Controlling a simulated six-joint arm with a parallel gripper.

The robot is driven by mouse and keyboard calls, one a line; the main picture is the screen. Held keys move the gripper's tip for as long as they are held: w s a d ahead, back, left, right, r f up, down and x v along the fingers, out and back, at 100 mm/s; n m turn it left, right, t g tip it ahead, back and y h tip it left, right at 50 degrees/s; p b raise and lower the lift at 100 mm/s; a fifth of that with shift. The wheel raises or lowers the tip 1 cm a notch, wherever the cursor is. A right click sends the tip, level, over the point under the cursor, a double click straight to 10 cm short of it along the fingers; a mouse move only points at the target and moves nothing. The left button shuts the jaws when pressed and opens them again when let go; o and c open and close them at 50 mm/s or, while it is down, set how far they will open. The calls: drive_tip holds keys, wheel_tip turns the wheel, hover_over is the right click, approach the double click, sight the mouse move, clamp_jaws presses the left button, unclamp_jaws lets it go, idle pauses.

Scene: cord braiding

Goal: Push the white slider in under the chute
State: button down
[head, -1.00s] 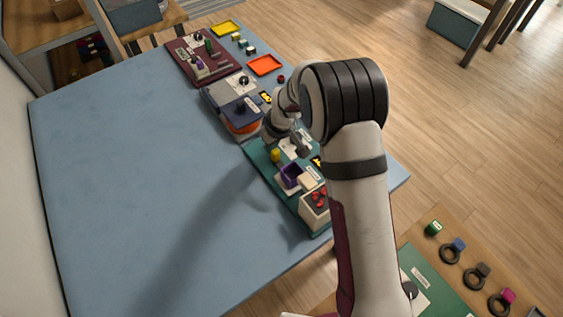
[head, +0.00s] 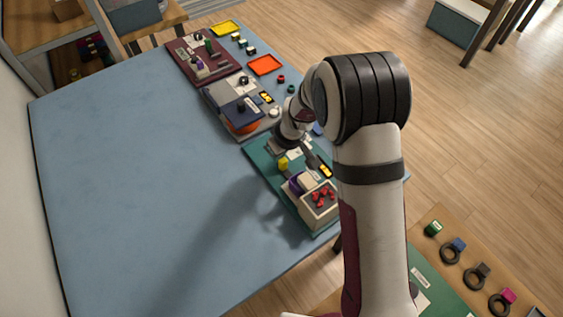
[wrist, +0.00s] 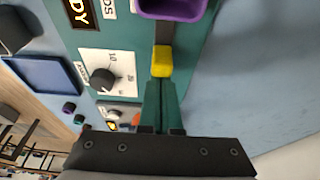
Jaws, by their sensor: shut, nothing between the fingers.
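No plainly white slider shows. A purple cup (head: 297,186) is on a dark rail behind a yellow block (head: 283,163), on the teal board (head: 262,160). The cup is partly hidden beside a white block (head: 308,179) and a white box with red pieces on top (head: 320,207), which may be the chute. The wrist view shows the yellow block (wrist: 162,61) and the cup (wrist: 172,8) beyond it. My gripper (wrist: 162,84) is shut and empty, its tips just short of or against the yellow block; I cannot tell which.
A dial (wrist: 103,78) on a white plate and a dark blue tray (wrist: 42,78) lie to the left in the wrist view. A grey board with a dark blue-topped device (head: 241,112) stands behind the teal board. The blue table (head: 120,180) is clear to the left.

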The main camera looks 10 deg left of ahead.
drive_tip(key=shift+s+d, duration=0.1)
drive_tip(key=shift+s, duration=0.05)
drive_tip(key=shift+w+a+r, duration=0.1)
drive_tip(key=shift+w+a, duration=0.35)
drive_tip(key=shift+w, duration=0.05)
wheel_tip(320, 180, up, 11)
idle(0.5)
drive_tip(key=s+d+r+m+g, duration=0.1)
drive_tip(key=s+d+r+m, duration=0.3)
drive_tip(key=s+d, duration=0.25)
drive_tip(key=s+d+r+m, duration=0.3)
drive_tip(key=s+d+r, duration=0.15)
drive_tip(key=s, duration=0.25)
drive_tip(key=s+d+m, duration=0.2)
drive_tip(key=s+m, duration=0.1)
drive_tip(key=s, duration=0.5)
drive_tip(key=s+d+f+m+g, duration=0.1)
drive_tip(key=s+d+m, duration=0.2)
drive_tip(key=s, duration=0.6)
drive_tip(key=shift+f+m+g+h, duration=0.15)
drive_tip(key=shift+m+g+h, duration=0.15)
drive_tip(key=shift+m, duration=0.5)
